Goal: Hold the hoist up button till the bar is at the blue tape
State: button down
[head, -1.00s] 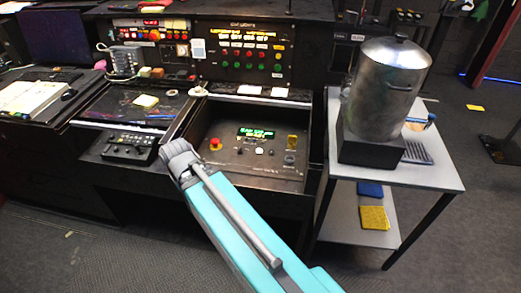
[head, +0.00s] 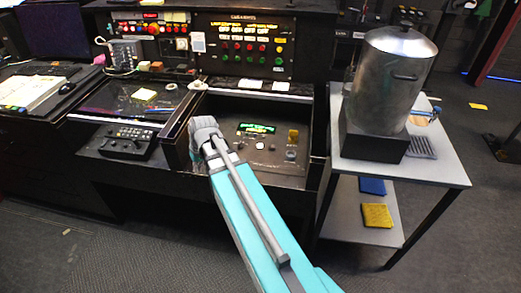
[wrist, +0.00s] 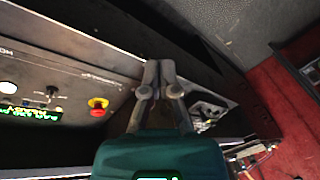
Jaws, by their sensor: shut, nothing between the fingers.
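My gripper (wrist: 158,70) is shut and empty in the wrist view, over the left edge of the control box. In the head view the end of my arm covers the left part of the sloped control panel (head: 240,163), and the fingertips cannot be made out. The panel has a green-lit display (head: 256,128) and small buttons below it. The wrist view shows a red stop button (wrist: 98,106) on a yellow base, a white round button (wrist: 8,87) and a small black switch (wrist: 52,92). Which is hoist up is not readable. I cannot identify the bar or the blue tape.
An upright board of coloured buttons (head: 243,48) stands behind the panel. A black controller box (head: 127,143) lies to the left. A large metal pot (head: 390,82) stands on a side table (head: 440,178) at right. A roll of tape (head: 197,86) sits on the panel's back edge.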

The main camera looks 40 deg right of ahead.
jog(key=w+d+f+m+t+y+b, duration=0.15)
jog(key=w+d, duration=0.25)
jog(key=d, duration=0.5)
jog(key=w+d+f+m+t+h+b, duration=0.1)
jog(key=w+d+f+t+b, duration=0.2)
jog(key=d, duration=0.5)
jog(key=m+t+b, duration=0.2)
jog(key=t+b, duration=0.1)
jog(key=b, duration=0.1)
send_over(261, 146)
jog(key=shift+w+r+g, duration=0.15)
jog(key=shift+r+g, duration=0.1)
jog(key=shift+r, duration=0.05)
jog(key=shift+f, duration=0.15)
notch_tip(261, 146, down, 9)
jog(key=b, duration=0.8)
jog(key=shift+r+b, duration=0.2)
jog(key=shift+b, duration=0.15)
